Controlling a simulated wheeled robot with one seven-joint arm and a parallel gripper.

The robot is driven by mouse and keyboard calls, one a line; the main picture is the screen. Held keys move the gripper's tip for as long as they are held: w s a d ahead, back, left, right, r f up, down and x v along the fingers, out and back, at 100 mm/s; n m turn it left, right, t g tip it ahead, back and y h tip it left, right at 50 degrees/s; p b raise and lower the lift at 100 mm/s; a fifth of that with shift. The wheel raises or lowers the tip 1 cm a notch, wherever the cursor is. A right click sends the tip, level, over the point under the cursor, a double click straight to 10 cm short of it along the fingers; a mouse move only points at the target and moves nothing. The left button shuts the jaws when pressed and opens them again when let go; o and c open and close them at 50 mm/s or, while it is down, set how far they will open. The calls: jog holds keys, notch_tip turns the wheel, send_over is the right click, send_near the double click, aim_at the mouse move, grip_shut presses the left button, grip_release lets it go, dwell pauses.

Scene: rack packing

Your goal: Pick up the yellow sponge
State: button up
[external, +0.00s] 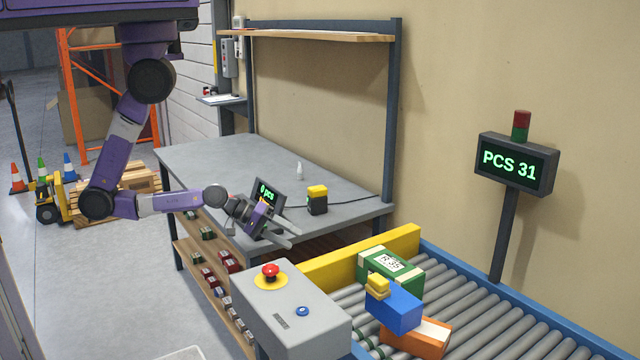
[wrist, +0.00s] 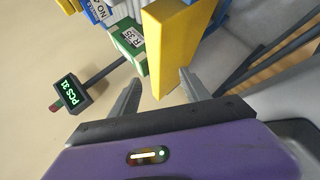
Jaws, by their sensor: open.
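A small yellow block (external: 378,286), which looks like the yellow sponge, lies on top of a blue box (external: 393,311) on the roller conveyor in the external view. I cannot make the block out in the wrist view. My gripper (external: 293,237) is open and empty, near the front right corner of the grey table, to the left of the block and apart from it. In the wrist view my gripper (wrist: 157,88) has its fingers spread, with the yellow conveyor guard (wrist: 172,45) beyond them.
A green box (external: 395,270) and an orange box (external: 415,338) sit beside the blue box. The yellow guard (external: 345,262) stands between table and boxes. A grey control box (external: 300,320) is in front. A black-and-yellow object (external: 317,201) stands on the table (external: 215,160).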

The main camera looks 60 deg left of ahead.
jog(key=d, duration=0.2)
jog(key=w+d+g+h, duration=0.1)
jog(key=d, duration=0.1)
jog(key=w+d+r+n+g+h, duration=0.1)
jog(key=d, duration=0.2)
jog(key=shift+w, duration=0.15)
jog(key=w+d+f+n+g+h+b, duration=0.1)
jog(key=w+d+n+g+h+b, duration=0.2)
jog(key=d, duration=0.6)
jog(key=n+g+h+b, duration=0.1)
jog(key=n+g, duration=0.3)
jog(key=n, duration=0.3)
send_near(385, 288)
jog(key=shift+w+d+f, duration=0.2)
jog(key=shift+d+f, duration=0.15)
jog(key=shift+d, duration=0.15)
jog(key=shift+w+d+f, duration=0.2)
jog(key=shift+d+f, duration=0.1)
jog(key=shift+d, duration=0.55)
jog(key=x, duration=0.7)
jog(key=shift+s+d, duration=0.15)
jog(key=shift+s, duration=0.15)
